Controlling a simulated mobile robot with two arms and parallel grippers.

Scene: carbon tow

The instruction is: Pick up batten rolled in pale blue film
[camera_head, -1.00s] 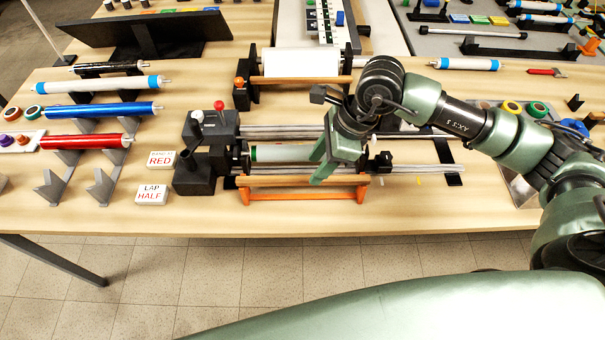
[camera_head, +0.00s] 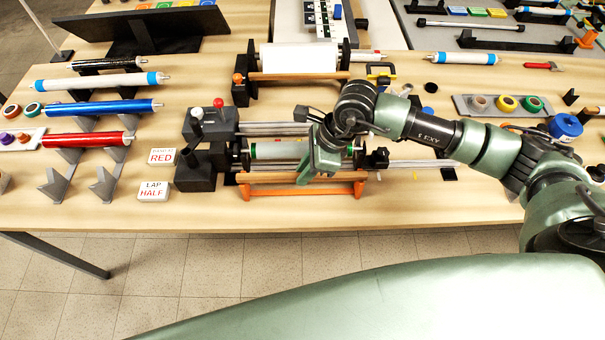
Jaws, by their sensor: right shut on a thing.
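A pale, greyish roll with green bands at its ends (camera_head: 276,151) lies level in the winding rig in the middle of the table. It fits the film-rolled batten best, though its blue tint is hard to make out. My right gripper (camera_head: 306,178) reaches down over the roll's right half, shut on it. The gripper's body hides the contact and part of the roll. My left gripper is not in view.
The rig's dark crank housing (camera_head: 195,170) stands left of the roll; a wooden bar on an orange stand (camera_head: 300,190) runs in front. Blue (camera_head: 100,108) and red (camera_head: 85,139) rolls lie on grey cradles at left.

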